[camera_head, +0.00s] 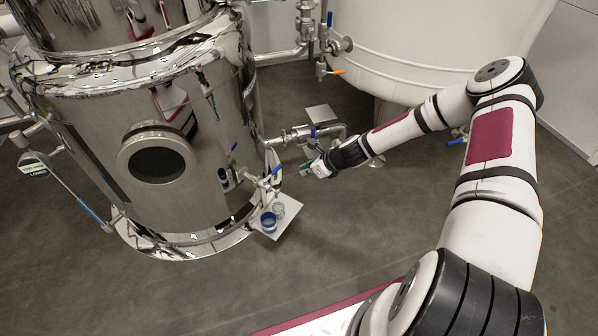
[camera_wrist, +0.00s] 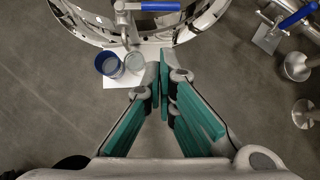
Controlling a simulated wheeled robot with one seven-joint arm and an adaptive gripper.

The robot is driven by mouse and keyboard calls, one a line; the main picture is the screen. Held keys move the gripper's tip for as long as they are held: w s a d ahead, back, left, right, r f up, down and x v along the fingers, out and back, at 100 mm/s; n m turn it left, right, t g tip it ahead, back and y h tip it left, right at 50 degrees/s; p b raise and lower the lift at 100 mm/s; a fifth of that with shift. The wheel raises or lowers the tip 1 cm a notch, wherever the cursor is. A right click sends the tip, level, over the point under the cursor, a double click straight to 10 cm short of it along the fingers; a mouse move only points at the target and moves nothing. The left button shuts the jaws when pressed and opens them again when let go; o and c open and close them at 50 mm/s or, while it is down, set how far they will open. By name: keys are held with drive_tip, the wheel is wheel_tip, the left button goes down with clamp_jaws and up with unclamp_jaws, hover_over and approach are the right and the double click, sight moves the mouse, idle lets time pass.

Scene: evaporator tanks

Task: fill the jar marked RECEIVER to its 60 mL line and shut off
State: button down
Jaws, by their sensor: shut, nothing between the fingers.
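Two small jars stand side by side on a pale square plate (camera_head: 285,225) low at the front of the steel tank. One is a blue jar (camera_head: 268,221); the other is a clear jar (camera_head: 279,209). In the wrist view the blue jar (camera_wrist: 110,66) is left of the clear jar (camera_wrist: 134,62). No RECEIVER mark or 60 mL line is readable, and fill levels cannot be told. A valve with a blue lever (camera_head: 277,168) is above the jars; the lever also shows in the wrist view (camera_wrist: 160,6). My gripper (camera_head: 305,170) is shut and empty, right of the lever and apart from it.
The polished tank (camera_head: 90,130) with a round port (camera_head: 157,162) fills the left. A side pipe with another blue-handled valve (camera_head: 312,131) runs behind my gripper. A white tank (camera_head: 420,50) stands at the back. The grey floor (camera_head: 330,235) right of the plate is clear.

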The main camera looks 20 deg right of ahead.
sight(274, 173)
drive_tip(key=w+a+r+b+x, duration=0.1)
drive_tip(key=b+x, duration=0.3)
drive_tip(key=x, duration=0.7)
drive_tip(key=shift+w+a+b, duration=0.2)
drive_tip(key=shift+w+b, duration=0.15)
drive_tip(key=shift+w, duration=0.05)
drive_tip(key=shift+w+a, duration=0.25)
drive_tip(key=shift+w, duration=0.4)
